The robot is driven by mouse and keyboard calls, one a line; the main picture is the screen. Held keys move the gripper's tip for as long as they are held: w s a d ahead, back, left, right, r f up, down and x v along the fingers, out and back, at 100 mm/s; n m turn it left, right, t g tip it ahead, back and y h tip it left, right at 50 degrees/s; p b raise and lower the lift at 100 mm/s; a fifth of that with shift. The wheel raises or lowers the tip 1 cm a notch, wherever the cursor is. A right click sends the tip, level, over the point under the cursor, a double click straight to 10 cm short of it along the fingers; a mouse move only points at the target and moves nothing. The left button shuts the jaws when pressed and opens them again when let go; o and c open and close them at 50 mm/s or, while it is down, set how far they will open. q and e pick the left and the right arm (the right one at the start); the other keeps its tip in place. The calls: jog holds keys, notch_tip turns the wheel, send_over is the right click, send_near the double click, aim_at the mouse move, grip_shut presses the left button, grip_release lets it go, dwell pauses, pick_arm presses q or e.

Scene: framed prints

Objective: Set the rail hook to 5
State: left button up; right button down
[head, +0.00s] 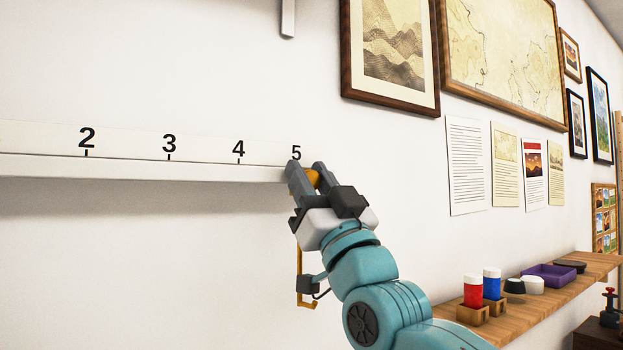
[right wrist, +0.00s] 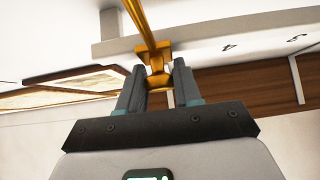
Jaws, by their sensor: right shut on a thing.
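The white rail (head: 200,170) runs along the wall with the marks 2, 3, 4 and 5 above it. My right gripper (head: 304,168) is at the rail's right part, just under the 5 (head: 296,153). It is shut on the orange-gold rail hook (head: 313,178), whose knob shows between the fingers. The hook's rod (head: 299,272) hangs down below the gripper. In the right wrist view the hook (right wrist: 155,60) sits between the two fingers, against the rail (right wrist: 115,45). The gripper hides the hook's exact place against the 5 mark. My left gripper is out of view.
Framed prints (head: 393,95) and a large map (head: 500,60) hang at the upper right, with paper sheets (head: 465,165) below. A wooden shelf (head: 540,308) at the lower right holds red and blue bottles (head: 473,291) and a purple tray (head: 549,275). The wall below the rail is bare.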

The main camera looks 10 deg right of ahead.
jog(key=shift+s+d+r, duration=0.15)
jog(key=shift+d+r, duration=0.05)
jog(key=shift+d, duration=0.05)
jog(key=c, duration=1.1)
grip_release()
jog(key=shift+o, duration=1.2)
jog(key=shift+d+f, duration=0.1)
jog(key=shift+d, duration=0.1)
jog(key=shift+a+f, duration=0.1)
jog(key=shift+a, duration=0.15)
jog(key=shift+s+f+b, duration=0.1)
jog(key=shift+f+b, duration=0.25)
jog(key=shift+b, duration=0.1)
jog(key=b+v, duration=0.8)
jog(key=v, duration=0.7)
jog(key=shift+s+d+b, duration=0.25)
jog(key=shift+d+b, duration=0.05)
